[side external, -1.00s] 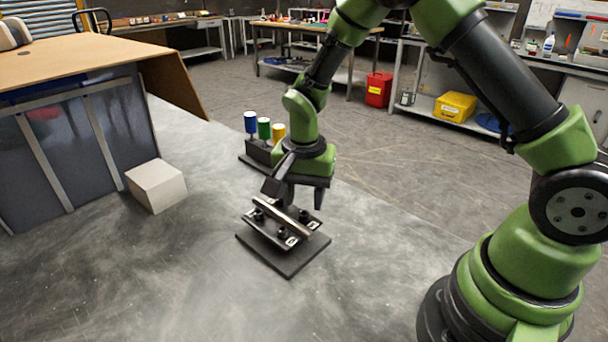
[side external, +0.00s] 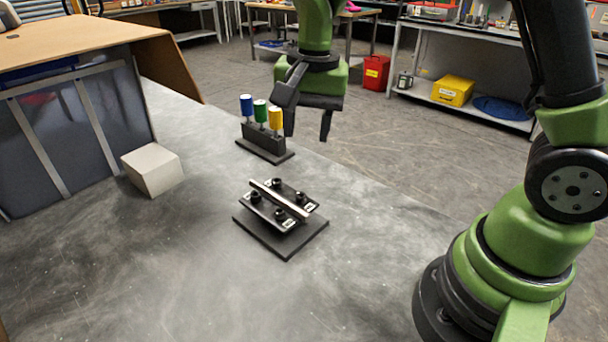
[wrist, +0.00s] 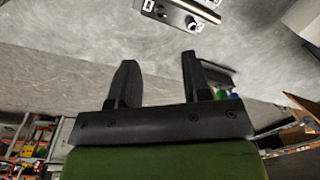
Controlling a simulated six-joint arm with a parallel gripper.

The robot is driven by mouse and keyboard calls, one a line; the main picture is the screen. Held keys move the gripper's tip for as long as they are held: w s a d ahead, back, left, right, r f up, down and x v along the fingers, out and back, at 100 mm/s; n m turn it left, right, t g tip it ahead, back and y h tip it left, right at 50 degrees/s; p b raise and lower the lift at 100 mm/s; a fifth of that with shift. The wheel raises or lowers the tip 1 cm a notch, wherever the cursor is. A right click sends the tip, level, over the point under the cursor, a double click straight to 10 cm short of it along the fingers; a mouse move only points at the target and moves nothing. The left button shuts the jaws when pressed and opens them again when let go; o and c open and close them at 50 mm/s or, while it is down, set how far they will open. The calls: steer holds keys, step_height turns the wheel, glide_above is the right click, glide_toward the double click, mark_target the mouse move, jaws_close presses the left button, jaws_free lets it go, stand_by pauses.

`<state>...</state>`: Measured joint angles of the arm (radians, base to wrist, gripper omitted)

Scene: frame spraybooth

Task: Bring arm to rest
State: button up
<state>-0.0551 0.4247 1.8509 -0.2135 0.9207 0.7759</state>
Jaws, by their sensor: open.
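My gripper (side external: 307,120) is open and empty, raised above the far side of the grey table in the side external view. Its two dark fingers point down, and they also show in the wrist view (wrist: 158,75). Below it and nearer the camera, a dark fixture (side external: 283,228) lies on the table with a metal bar (side external: 280,199) across its tilted-looking top plate. The gripper is clear of the fixture. Part of the fixture shows at the top of the wrist view (wrist: 182,12).
A rack (side external: 265,140) with blue, green and yellow cylinders stands behind the fixture, close to my gripper in the picture. A white block (side external: 153,169) sits at left beside a booth (side external: 75,130) with a brown top. The table's front is clear.

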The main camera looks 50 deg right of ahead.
steer(key=s+r+n+t, duration=0.3)
steer(key=s+r, duration=0.2)
steer(key=s, duration=0.3)
steer(key=s+r+n+t+y, duration=0.1)
steer(key=s+r+n+t, duration=0.2)
steer(key=s+r, duration=0.3)
steer(key=s+n, duration=0.1)
steer(key=s, duration=0.1)
steer(key=shift+s+a+r+y, duration=0.2)
steer(key=shift+s+a+y, duration=0.1)
steer(key=shift+s, duration=0.05)
stand_by(0.6)
